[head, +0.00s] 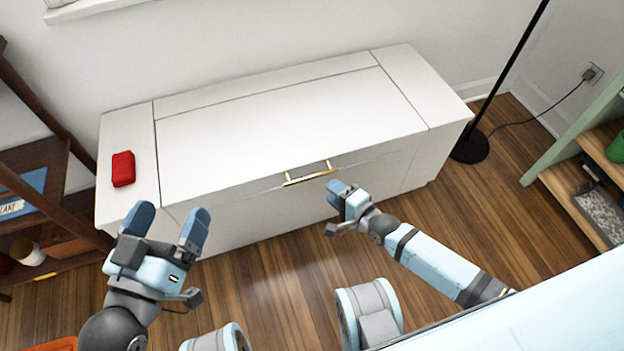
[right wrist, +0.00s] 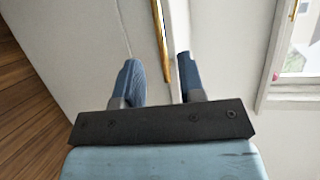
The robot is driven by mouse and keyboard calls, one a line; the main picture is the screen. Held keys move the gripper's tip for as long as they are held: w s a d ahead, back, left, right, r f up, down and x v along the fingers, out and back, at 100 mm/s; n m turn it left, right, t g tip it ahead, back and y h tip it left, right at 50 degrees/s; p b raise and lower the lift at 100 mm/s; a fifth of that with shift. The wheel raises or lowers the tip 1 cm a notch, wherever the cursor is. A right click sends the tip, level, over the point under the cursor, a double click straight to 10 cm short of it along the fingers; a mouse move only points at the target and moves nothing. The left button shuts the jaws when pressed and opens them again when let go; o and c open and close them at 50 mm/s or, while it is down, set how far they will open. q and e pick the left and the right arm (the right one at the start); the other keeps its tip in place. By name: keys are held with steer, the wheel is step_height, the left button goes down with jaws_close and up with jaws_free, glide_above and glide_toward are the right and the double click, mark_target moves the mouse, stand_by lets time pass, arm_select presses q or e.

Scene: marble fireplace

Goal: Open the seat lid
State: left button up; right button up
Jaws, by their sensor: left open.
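The white bench has a seat lid (head: 285,115) set flush in the middle of its top, and the lid is shut. A gold bar handle (head: 308,175) sits at the lid's front edge. My right gripper (head: 338,190) is just in front of and below the handle's right end. In the right wrist view its two fingers (right wrist: 158,64) are apart, and the handle (right wrist: 161,40) shows beyond them, between their tips. I cannot tell whether they touch it. My left gripper (head: 168,222) is open and empty, in front of the bench's left end.
A red box-like object (head: 123,169) lies on the fixed left part of the bench top. A dark wooden shelf (head: 45,170) stands at the left. A black floor lamp base (head: 469,146) and a green-sided shelf (head: 570,135) are at the right. The wooden floor before the bench is clear.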

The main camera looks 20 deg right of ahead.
mark_target(313, 177)
arm_select(q)
steer(key=shift+m+g, duration=0.3)
steer(key=shift+g, duration=0.6)
step_height(313, 177, down, 4)
steer(key=b, duration=0.2)
steer(key=shift+f+b, duration=0.2)
steer(key=shift+b, duration=0.1)
arm_select(e)
steer(key=x, duration=0.8)
steer(key=shift+w+a+f, duration=0.15)
steer(key=shift+w, duration=0.05)
jaws_close()
